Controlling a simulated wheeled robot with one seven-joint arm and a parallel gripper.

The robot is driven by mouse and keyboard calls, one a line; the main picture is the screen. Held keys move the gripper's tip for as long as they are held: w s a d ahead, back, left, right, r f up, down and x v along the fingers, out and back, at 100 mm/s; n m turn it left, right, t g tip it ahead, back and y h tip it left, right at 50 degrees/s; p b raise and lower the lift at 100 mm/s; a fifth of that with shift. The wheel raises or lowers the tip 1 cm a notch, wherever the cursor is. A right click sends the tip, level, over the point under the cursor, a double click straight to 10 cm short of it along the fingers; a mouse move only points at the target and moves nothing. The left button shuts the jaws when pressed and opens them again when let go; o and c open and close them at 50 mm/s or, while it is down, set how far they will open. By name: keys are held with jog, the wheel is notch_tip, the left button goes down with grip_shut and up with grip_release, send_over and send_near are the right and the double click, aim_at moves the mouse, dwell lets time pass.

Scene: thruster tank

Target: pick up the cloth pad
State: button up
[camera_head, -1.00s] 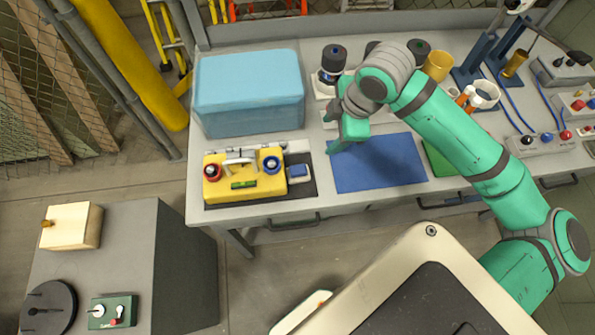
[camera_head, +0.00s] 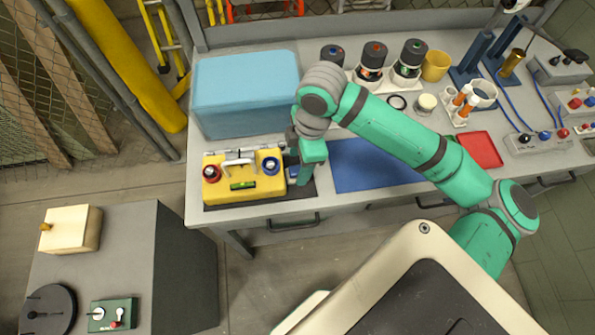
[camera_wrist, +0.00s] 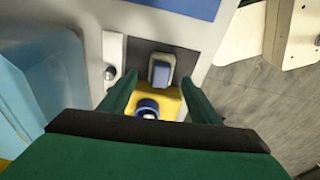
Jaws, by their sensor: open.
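The cloth pad, a small blue and pale grey block, lies on a dark mat beside the yellow box (camera_head: 240,190). In the wrist view the pad (camera_wrist: 161,71) shows just beyond and between my fingertips. In the head view my gripper (camera_head: 304,180) hangs over the right end of the dark mat (camera_head: 270,199) and mostly hides the pad (camera_head: 293,172). My gripper (camera_wrist: 159,80) is open, with nothing held. I cannot tell how high the fingertips are above the pad.
The yellow box's blue knob (camera_wrist: 147,108) is close to the fingers in the wrist view. A light-blue bin (camera_head: 248,95) stands behind. A blue mat (camera_head: 358,172) and a red mat (camera_head: 481,149) lie to the right. Black-capped canisters (camera_head: 371,63) stand at the back.

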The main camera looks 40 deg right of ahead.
aim_at(298, 169)
jog(key=shift+a+f, duration=0.15)
jog(key=shift+f, duration=0.85)
jog(key=shift+a+f, duration=0.1)
jog(key=shift+f, duration=0.85)
jog(key=shift+c, duration=0.6)
jog(key=c, duration=1)
jog(key=shift+r, duration=0.1)
